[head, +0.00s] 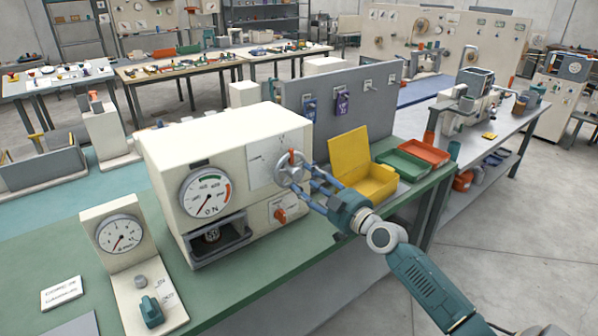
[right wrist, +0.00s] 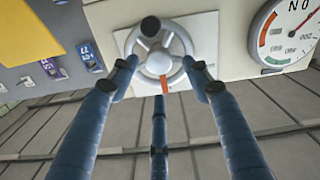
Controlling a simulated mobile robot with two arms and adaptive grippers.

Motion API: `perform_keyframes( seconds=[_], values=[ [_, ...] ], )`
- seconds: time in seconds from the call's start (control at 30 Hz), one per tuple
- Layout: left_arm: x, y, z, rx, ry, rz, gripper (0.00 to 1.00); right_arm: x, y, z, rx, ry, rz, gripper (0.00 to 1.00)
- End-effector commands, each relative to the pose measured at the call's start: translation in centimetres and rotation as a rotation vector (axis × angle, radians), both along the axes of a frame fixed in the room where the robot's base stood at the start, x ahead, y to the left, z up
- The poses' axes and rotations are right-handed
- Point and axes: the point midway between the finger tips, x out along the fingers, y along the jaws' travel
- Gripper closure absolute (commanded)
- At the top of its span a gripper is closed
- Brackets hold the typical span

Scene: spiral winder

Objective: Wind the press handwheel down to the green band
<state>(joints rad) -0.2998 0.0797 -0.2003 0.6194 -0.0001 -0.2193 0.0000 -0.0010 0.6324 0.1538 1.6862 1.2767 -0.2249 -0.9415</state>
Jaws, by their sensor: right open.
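The press (head: 225,165) is a cream box on the green bench. My left gripper is out of view.
A red-orange knob (head: 280,215) sits below the wheel. A yellow open box (head: 368,180) and green and orange trays stand to the right. A second gauge stand (head: 123,238) with a green switch is at front left. The bench edge runs below my right arm.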

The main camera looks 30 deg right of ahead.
Motion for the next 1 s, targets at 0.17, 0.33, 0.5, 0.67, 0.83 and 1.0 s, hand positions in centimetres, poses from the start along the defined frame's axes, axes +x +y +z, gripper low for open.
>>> perform_keyframes(
  seconds=[0.17,0.33,0.5,0.67,0.83,1.0],
  values=[
    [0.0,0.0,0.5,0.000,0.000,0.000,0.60,2.9,0.2,0.1,0.001,-0.001,-0.001,0.52],
    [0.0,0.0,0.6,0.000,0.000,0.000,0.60,4.1,0.3,-0.1,0.000,0.001,0.000,0.52],
    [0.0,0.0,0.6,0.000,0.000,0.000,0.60,4.4,0.4,-0.1,-0.001,0.001,0.001,0.52],
    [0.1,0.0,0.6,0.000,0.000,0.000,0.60,4.3,0.4,-0.1,-0.001,0.001,0.001,0.56],
    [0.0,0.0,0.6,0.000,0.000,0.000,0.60,4.3,0.4,-0.1,-0.001,0.001,0.001,0.89],
    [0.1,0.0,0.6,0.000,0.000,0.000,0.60,4.3,0.4,0.1,-0.001,-0.001,0.000,0.96]
  ],
)
